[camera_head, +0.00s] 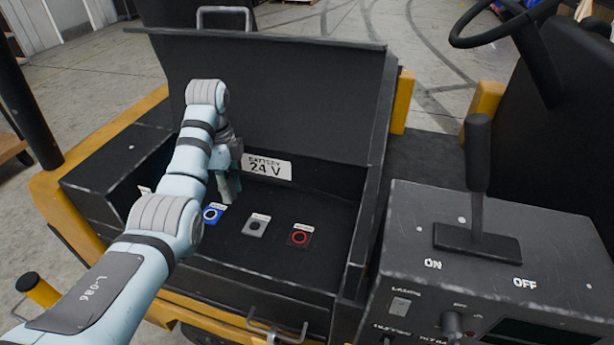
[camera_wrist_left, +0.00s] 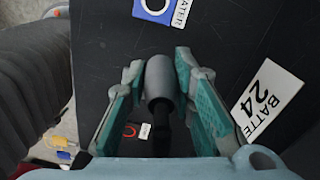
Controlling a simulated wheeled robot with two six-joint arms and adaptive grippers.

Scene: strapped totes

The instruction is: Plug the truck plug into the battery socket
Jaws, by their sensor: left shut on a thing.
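My left gripper (camera_head: 229,186) is over the left part of the open black battery box, partly hidden by my arm. In the left wrist view, its teal fingers (camera_wrist_left: 162,85) are shut on a grey cylindrical plug (camera_wrist_left: 160,78) with a black cable. The plug is apart from the sockets. A blue socket plate (camera_head: 213,214), a grey one (camera_head: 256,225) and a red-ringed one (camera_head: 299,236) sit in a row in the box. The blue plate's label reads WATER in the wrist view (camera_wrist_left: 168,8). The red-ringed plate shows behind a finger (camera_wrist_left: 131,131). The grey plate is not visible there.
A white BATTERY 24 V label (camera_head: 266,167) is on the box's back wall. The raised lid (camera_head: 280,95) stands behind. A console (camera_head: 490,270) with a lever is at right. Small yellow (camera_wrist_left: 58,141) and blue (camera_wrist_left: 64,156) items are at lower left in the wrist view.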

